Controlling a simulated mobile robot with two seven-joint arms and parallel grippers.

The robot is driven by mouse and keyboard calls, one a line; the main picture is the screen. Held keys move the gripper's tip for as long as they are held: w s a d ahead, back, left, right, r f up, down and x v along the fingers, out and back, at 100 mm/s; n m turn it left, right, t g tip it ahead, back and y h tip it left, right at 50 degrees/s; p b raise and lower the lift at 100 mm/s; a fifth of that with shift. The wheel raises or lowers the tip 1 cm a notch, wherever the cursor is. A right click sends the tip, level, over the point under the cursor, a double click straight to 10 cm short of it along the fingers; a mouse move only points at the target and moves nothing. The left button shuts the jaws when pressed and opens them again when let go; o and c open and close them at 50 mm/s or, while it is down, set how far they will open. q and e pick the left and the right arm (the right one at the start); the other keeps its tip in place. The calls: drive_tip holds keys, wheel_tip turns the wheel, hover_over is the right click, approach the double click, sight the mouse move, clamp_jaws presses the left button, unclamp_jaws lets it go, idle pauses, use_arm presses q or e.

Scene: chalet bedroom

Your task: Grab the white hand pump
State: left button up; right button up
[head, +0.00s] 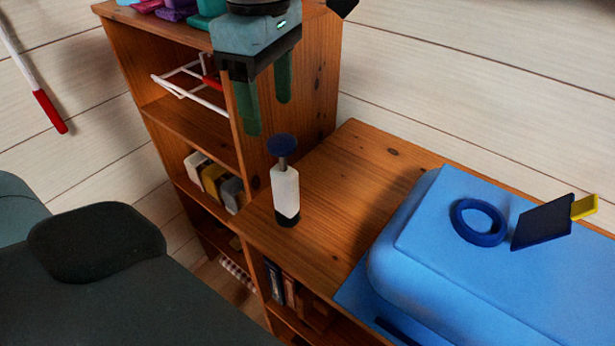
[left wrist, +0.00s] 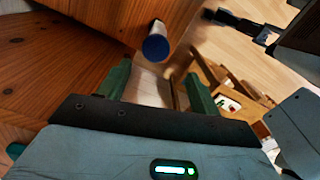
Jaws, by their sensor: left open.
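The white hand pump (head: 286,190) stands upright on the low wooden shelf top, near its left edge. It has a white body, a dark base and a round blue top on a thin stem. My left gripper (head: 267,116) is open and empty, its two green fingers pointing down above and slightly left of the pump. In the left wrist view, the pump's blue top (left wrist: 156,47) shows between the open fingers of my left gripper (left wrist: 160,75), with part of the white body behind it. My right gripper is not clearly seen in either view.
A tall wooden shelf unit (head: 320,85) rises close behind the pump. A blue padded case (head: 420,225) lies to the right, with a dark blue ring (head: 478,222) and a dark flat piece (head: 541,223) on it. Bare shelf top lies between pump and case.

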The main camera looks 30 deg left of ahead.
sight(279, 139)
use_arm(q)
drive_tip(key=shift+w+r, duration=0.1)
drive_tip(key=shift+w, duration=0.4)
drive_tip(key=shift+s, duration=0.35)
drive_tip(key=shift+s+f, duration=0.15)
drive_tip(key=shift+f, duration=0.8)
drive_tip(key=shift+d+f, duration=0.1)
drive_tip(key=shift+f, duration=0.2)
drive_tip(key=shift+w+f, duration=0.2)
drive_tip(key=f, duration=0.2)
drive_tip(key=f+p, duration=0.1)
drive_tip(key=f, duration=0.1)
drive_tip(key=shift+w+d, duration=0.2)
drive_tip(key=shift+w, duration=0.1)
drive_tip(key=shift+f, duration=0.4)
use_arm(e)
drive_tip(key=shift+w+r, duration=0.1)
drive_tip(key=shift+r, duration=0.3)
